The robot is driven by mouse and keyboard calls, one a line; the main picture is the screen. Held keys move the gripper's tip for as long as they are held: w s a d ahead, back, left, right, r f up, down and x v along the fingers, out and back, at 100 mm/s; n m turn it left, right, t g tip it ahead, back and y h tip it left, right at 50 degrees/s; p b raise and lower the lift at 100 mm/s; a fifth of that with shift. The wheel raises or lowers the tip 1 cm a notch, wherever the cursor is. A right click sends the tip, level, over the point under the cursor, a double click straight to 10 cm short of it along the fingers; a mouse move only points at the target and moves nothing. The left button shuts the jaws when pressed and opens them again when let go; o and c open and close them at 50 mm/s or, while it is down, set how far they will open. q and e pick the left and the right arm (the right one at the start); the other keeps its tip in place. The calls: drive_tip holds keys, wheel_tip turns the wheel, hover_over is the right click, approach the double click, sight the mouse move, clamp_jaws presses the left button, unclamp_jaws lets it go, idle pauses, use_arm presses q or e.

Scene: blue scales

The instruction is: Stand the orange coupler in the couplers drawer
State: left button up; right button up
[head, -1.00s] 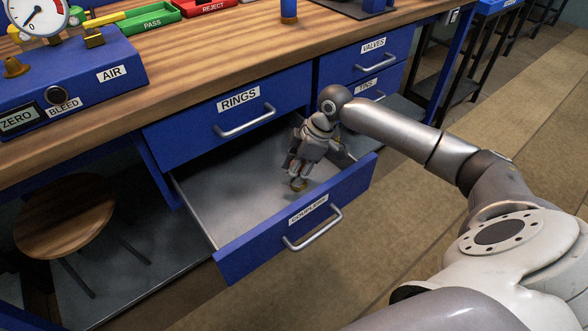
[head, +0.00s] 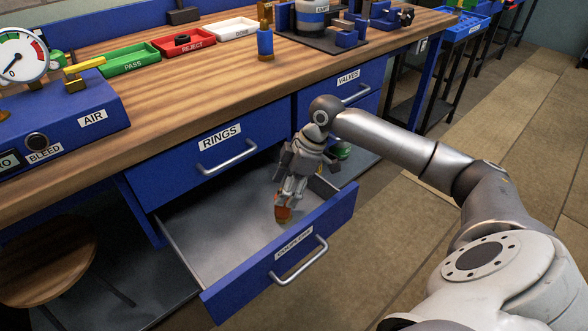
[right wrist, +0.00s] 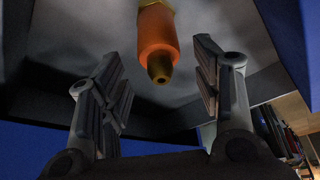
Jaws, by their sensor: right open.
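The orange coupler (head: 283,214), with brass ends, is inside the open couplers drawer (head: 200,258), toward its right side. It looks upright on the drawer floor, though its base is hard to make out. My right gripper (head: 289,196) is just above it, pointing down into the drawer. In the right wrist view the fingers (right wrist: 160,90) are spread apart, with the coupler (right wrist: 157,35) beyond them and its brass tip toward me. The fingers do not touch it there. My left gripper is out of view.
The closed rings drawer (head: 222,150) is above the open one, and the valves drawer (head: 345,85) is to its right. The drawer's left floor is bare. A round wooden stool (head: 45,262) stands at left. Trays and a blue fitting (head: 265,42) are on the bench.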

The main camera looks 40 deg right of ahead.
use_arm(q)
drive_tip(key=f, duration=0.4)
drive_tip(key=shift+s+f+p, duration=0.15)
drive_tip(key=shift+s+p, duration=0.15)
drive_tip(key=shift+p, duration=0.1)
use_arm(e)
drive_tip(key=v, duration=0.6)
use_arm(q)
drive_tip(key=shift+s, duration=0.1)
